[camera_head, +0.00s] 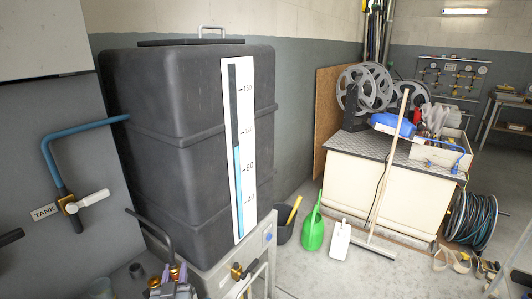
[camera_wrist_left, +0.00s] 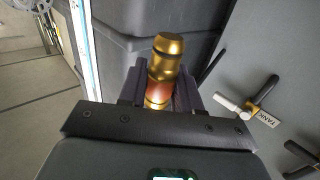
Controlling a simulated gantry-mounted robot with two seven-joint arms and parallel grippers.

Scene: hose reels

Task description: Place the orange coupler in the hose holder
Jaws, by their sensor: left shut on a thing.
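The orange coupler (camera_wrist_left: 166,52) is a gold cylinder with an orange band, seen in the left wrist view. My left gripper (camera_wrist_left: 160,92) is shut on it, with one dark finger on each side and its gold end sticking out past the fingertips. In the head view my left gripper (camera_head: 172,287) is at the bottom edge, in front of the black tank, with small gold and orange parts of the coupler showing between its fingers. I cannot make out for certain which part is the hose holder. My right gripper is not in view.
The large black tank (camera_head: 175,100) with a level gauge (camera_head: 239,150) stands close by on a grey base. A blue pipe (camera_head: 52,160) with a valve is on the left wall. A green can (camera_head: 313,225), a broom (camera_head: 385,165) and a hose reel (camera_head: 470,220) stand right.

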